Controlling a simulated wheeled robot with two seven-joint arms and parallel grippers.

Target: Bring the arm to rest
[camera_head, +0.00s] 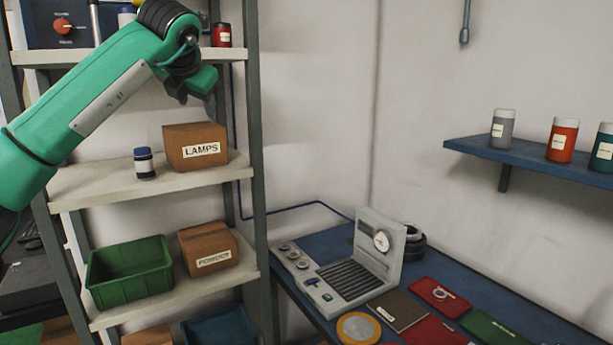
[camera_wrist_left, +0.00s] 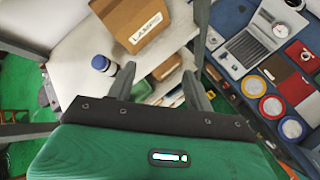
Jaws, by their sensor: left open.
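My left arm (camera_head: 85,110), green with dark joints, reaches in from the left in the head view. My left gripper (camera_head: 192,90) hangs at its end in front of the shelf rack, above the LAMPS box (camera_head: 195,147). In the left wrist view my left gripper (camera_wrist_left: 159,72) has its two grey fingers apart, with nothing held between them. The LAMPS box (camera_wrist_left: 132,20) and a blue-capped bottle (camera_wrist_left: 103,65) lie beyond the fingers there. The bottle (camera_head: 144,163) stands left of the box on the middle shelf. My right gripper is in neither view.
The rack's post (camera_head: 258,170) stands close right of the gripper. A green bin (camera_head: 130,272) is on the lower shelf. The blue bench (camera_head: 330,240) carries a grey gauge device (camera_head: 380,243), a red mat (camera_head: 440,294) with a ring, and other mats. A wall shelf (camera_head: 530,165) holds jars.

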